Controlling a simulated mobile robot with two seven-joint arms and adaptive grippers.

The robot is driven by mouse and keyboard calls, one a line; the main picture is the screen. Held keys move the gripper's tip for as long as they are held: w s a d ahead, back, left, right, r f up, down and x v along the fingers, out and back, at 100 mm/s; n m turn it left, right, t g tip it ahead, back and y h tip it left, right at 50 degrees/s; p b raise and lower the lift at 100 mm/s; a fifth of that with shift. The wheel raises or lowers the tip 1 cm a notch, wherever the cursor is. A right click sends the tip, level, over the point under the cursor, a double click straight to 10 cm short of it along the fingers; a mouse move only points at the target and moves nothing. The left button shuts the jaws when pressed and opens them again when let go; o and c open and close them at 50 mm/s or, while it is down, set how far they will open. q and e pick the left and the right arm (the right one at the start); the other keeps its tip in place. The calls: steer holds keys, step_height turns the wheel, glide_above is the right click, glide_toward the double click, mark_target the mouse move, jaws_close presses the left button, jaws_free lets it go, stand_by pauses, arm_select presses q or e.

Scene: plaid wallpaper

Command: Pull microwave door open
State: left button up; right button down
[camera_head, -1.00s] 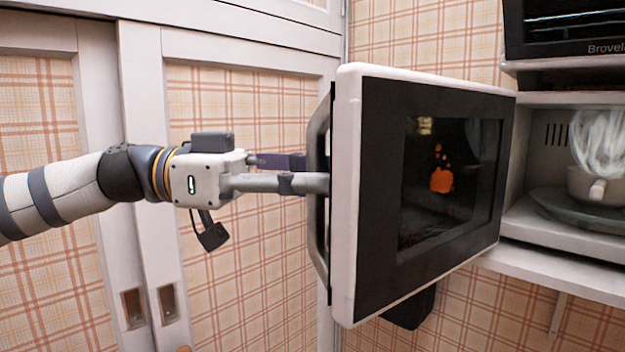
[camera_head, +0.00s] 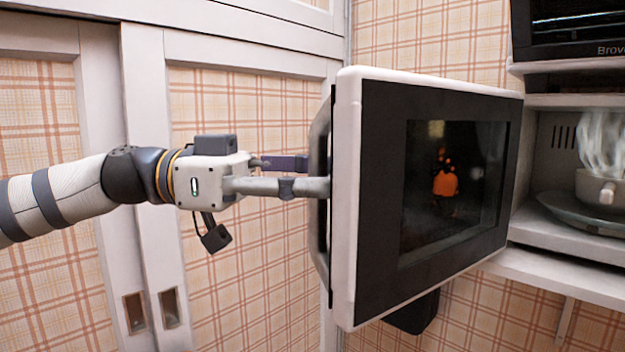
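The microwave door (camera_head: 378,210) stands wide open, swung out to the left of the microwave's cavity (camera_head: 555,160), with its dark glass side facing me. Its grey curved handle (camera_head: 319,240) is on the door's left edge. My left gripper (camera_head: 318,176) is at the handle; its fingers reach the handle from the left, and the tips go behind the handle and door edge. I cannot tell whether they are closed on it. Inside the cavity a steaming light cup (camera_head: 598,187) sits on the turntable plate (camera_head: 562,208). My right gripper is not in view.
A second dark appliance (camera_head: 570,28) stands on a shelf above the microwave. White cabinet doors (camera_head: 148,90) with plaid panels stand behind my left arm. A white shelf (camera_head: 560,272) runs under the microwave.

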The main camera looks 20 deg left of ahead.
arm_select(q)
steer(key=v, duration=1.2)
